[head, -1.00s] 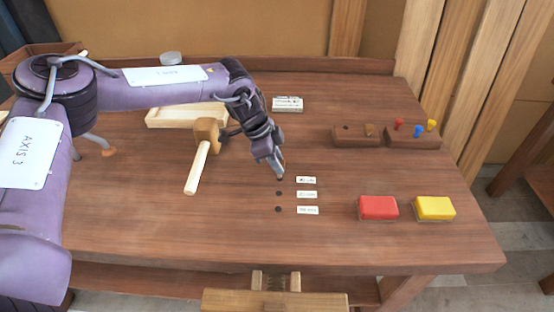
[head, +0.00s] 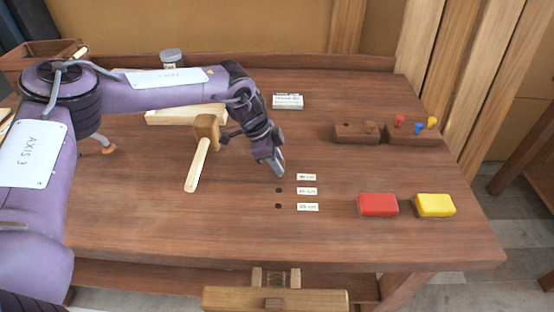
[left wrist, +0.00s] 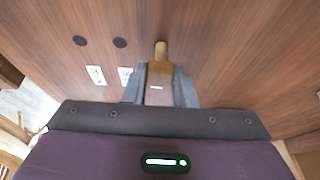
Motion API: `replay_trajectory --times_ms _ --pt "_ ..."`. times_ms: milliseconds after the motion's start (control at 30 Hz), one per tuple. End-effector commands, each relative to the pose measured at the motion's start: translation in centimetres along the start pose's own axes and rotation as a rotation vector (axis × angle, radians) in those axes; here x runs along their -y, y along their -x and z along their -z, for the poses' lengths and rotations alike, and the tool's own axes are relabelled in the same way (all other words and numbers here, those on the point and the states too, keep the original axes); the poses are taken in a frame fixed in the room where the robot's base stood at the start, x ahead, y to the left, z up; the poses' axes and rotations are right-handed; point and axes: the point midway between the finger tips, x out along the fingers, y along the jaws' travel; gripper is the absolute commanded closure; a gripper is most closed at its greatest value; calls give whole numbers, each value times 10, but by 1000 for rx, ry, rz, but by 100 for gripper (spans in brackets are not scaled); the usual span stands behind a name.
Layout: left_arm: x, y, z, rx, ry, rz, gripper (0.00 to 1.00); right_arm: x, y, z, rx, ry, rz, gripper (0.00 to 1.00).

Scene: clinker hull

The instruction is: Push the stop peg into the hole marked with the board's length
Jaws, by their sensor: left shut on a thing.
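My left gripper (head: 278,168) is shut on the wooden stop peg (left wrist: 161,50), whose end sticks out past the fingers in the left wrist view. The gripper is low over the bench, at the far end of a row of dark holes. The middle hole (head: 279,190) and near hole (head: 278,206) are clear; two holes also show left of the peg in the wrist view (left wrist: 120,43). The spot by the far label (head: 306,177) is hidden by the gripper, so I cannot tell whether the peg is in a hole. The label lettering is too blurred to read surely. My right gripper is out of view.
A mallet (head: 203,155) lies left of the gripper, before a pale wooden piece (head: 187,115). A printed card block (head: 288,101) stands behind. Peg racks (head: 357,133) (head: 410,139) and red (head: 378,205) and yellow (head: 435,205) blocks are right. The front middle is clear.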

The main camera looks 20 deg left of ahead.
Motion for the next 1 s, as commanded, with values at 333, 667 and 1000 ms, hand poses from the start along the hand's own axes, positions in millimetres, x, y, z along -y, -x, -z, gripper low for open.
replay_trajectory --times_ms 333,667,1000 --pt "0 -7 -3 0 0 1 97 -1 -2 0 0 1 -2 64" --pt "0 -7 -3 1 0 -1 50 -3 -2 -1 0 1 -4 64" --pt "0 10 4 0 1 0 50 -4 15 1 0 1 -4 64"
